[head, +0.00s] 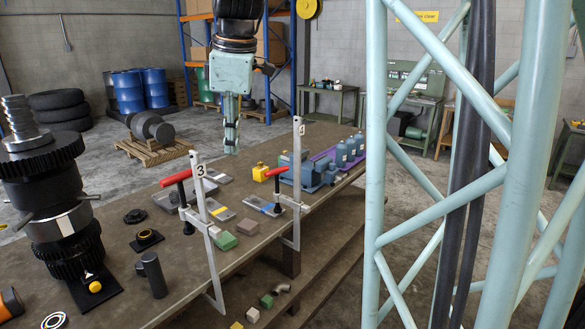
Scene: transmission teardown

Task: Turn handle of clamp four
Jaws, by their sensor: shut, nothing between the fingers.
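Two bar clamps with red handles stand at the table's near edge. The nearer clamp (209,222) carries a "3" on its upright bar, and its red handle (175,178) points left. The farther clamp (297,190) has a label too small to read for sure, and its red handle (277,172) slants down to the left. My gripper (231,150) hangs pointing down above the table, between the two clamps in the picture and behind them. Its fingers are shut and empty. It appears apart from both handles. No other clamp is clearly seen.
A tall gear stack (60,205) stands on the table (120,290) at left. A blue machine (310,172) and blue bottles (350,148) stand behind the farther clamp. Small blocks (224,240) lie near clamp three. A teal lattice column fills the right side.

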